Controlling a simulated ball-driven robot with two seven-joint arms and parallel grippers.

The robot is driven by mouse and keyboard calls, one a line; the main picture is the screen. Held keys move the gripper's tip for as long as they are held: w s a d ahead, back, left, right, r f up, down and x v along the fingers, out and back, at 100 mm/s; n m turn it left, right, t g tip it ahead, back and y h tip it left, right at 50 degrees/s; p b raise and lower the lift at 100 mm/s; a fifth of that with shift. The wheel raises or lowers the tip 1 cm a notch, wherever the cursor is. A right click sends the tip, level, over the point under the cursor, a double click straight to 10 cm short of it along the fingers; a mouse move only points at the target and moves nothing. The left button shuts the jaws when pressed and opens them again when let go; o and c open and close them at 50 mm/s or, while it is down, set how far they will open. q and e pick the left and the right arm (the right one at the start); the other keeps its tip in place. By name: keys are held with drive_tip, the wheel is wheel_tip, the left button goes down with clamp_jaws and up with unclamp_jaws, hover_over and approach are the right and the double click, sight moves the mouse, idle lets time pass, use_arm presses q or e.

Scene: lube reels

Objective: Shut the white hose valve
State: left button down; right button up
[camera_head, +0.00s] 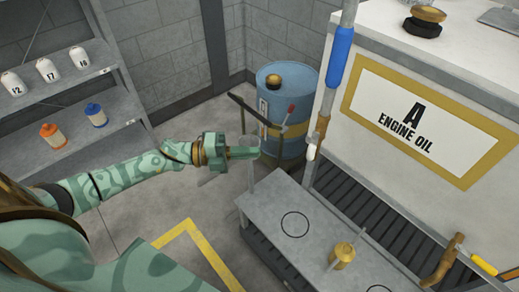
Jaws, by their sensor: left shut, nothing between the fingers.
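My left gripper (257,152) reaches in from the left, in green camouflage. Its fingers are shut and empty, pointing right, above the floor and left of the hanging hose. A hose with a blue sleeve (340,57) hangs in front of the oil tank. Below the sleeve is a brass-brown valve body (322,125) with a small white part (311,152) at its lower end. The gripper is apart from this white part, a short way to its left in the picture. I cannot tell the valve's lever position. My right gripper is out of view.
A grey bench (265,210) with a brass-coloured fitting (342,255) stands below the hose. A blue drum (285,95) is behind the gripper. The tank labelled A ENGINE OIL (420,125) is at right. Another brown valve (442,262) with a yellow sleeve (483,264) is lower right.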

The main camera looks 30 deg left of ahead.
use_arm(q)
approach(312, 147)
drive_tip(key=w+d+f, duration=0.2)
drive_tip(key=w+d, duration=0.1)
drive_tip(key=d, duration=0.1)
drive_tip(key=shift+w+d+f, duration=0.15)
drive_tip(key=shift+w+d, duration=0.2)
drive_tip(key=shift+d, duration=0.15)
